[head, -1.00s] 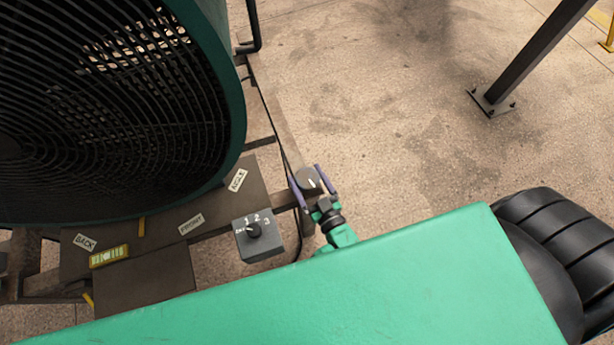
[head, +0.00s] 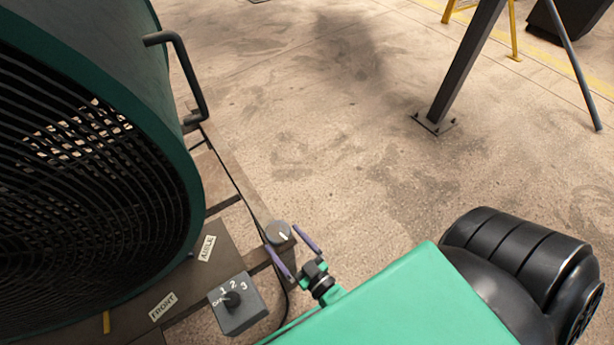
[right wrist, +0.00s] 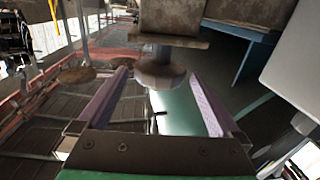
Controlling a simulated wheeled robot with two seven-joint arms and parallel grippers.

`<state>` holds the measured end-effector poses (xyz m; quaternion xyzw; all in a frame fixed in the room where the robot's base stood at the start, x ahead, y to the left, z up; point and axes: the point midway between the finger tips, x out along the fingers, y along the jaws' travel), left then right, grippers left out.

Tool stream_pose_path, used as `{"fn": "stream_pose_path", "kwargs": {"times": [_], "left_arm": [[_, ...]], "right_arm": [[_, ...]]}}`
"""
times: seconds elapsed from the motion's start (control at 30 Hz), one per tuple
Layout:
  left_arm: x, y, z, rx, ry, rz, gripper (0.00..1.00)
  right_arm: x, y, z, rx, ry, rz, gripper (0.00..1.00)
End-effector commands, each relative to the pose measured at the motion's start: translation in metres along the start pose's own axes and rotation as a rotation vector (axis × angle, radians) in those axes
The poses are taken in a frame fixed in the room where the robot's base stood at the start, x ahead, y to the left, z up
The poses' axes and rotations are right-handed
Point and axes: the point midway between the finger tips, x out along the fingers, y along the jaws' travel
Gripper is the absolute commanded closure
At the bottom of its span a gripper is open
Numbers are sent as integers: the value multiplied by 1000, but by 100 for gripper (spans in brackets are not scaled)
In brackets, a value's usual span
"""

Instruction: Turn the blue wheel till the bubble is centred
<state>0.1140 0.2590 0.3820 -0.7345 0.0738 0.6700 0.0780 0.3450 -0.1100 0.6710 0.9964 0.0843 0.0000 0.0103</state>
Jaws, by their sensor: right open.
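No wheel that is clearly blue shows, and the bubble level is out of view. A round grey knob (head: 278,233) with a white mark sits at the end of the frame bar, near the ANGLE label (head: 207,248). My right gripper (head: 281,237) is open, its two purple fingers on either side of this knob. In the right wrist view a round knob (right wrist: 160,75) lies between the spread fingers, with gaps on both sides. My left gripper is not in view.
A big green fan with a black grille (head: 80,190) fills the left, with a black handle (head: 186,75). A grey switch box (head: 238,305) marked 1, 2, 3 stands left of my right gripper. A dark post (head: 465,70) stands on open concrete floor.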

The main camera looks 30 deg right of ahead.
Motion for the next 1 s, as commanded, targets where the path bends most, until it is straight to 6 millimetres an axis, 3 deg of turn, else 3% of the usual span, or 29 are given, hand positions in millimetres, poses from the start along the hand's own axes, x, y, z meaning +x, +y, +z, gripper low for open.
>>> {"fn": "stream_pose_path", "kwargs": {"times": [0.2,0.4,1.0], "left_arm": [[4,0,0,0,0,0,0],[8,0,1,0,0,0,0],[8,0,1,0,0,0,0]], "right_arm": [[-58,0,2,0,-6,-1,0],[-98,0,2,0,-3,-1,0],[-105,0,1,0,-4,-1,0]]}}
